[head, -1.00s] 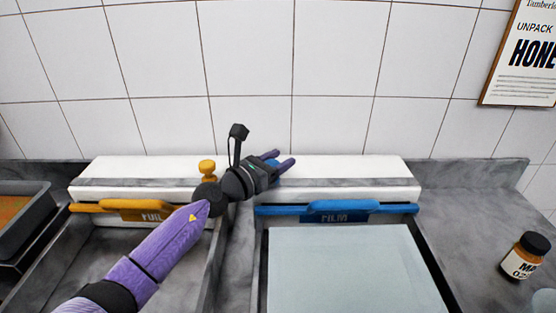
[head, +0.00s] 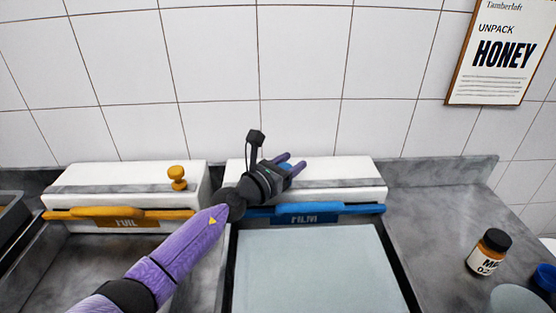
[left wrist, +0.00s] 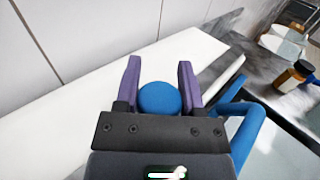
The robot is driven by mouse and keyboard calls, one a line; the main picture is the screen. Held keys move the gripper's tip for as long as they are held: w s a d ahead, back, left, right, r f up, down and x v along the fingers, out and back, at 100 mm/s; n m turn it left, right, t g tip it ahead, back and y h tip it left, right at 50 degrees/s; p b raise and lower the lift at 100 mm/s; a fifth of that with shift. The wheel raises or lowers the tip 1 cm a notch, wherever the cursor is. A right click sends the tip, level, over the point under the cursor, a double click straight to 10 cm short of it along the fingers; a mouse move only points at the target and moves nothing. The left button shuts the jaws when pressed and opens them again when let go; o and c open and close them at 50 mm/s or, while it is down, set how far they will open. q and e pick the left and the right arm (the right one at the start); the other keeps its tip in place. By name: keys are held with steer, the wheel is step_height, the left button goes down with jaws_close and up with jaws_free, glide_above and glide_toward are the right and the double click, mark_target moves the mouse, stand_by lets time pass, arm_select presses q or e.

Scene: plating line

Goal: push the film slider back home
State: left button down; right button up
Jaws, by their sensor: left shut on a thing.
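The film dispenser (head: 345,196) is a long white box with a blue front bar and a blue label (head: 305,220). Its slider has a round blue knob (left wrist: 159,98); a bit of the knob also shows in the head view (head: 296,170). My left gripper (head: 293,160) reaches over the dispenser's top, left of its middle. In the left wrist view, its purple fingers (left wrist: 159,78) are shut on the knob, one on each side. The gripper hides the slider's base. My right gripper is not in view.
The foil dispenser (head: 75,185), with a yellow knob (head: 177,178), stands to the left. A pale sheet (head: 310,270) lies in front of the film dispenser. A dark-lidded jar (head: 489,253) stands on the right counter. The tiled wall (head: 300,80) is close behind.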

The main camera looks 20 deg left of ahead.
arm_select(q)
steer(key=shift+w+d, duration=0.1)
steer(key=shift+d, duration=0.1)
steer(key=shift+c, duration=1)
jaws_free()
steer(key=shift+a, duration=0.1)
steer(key=p+v, duration=0.1)
steer(key=v, duration=0.9)
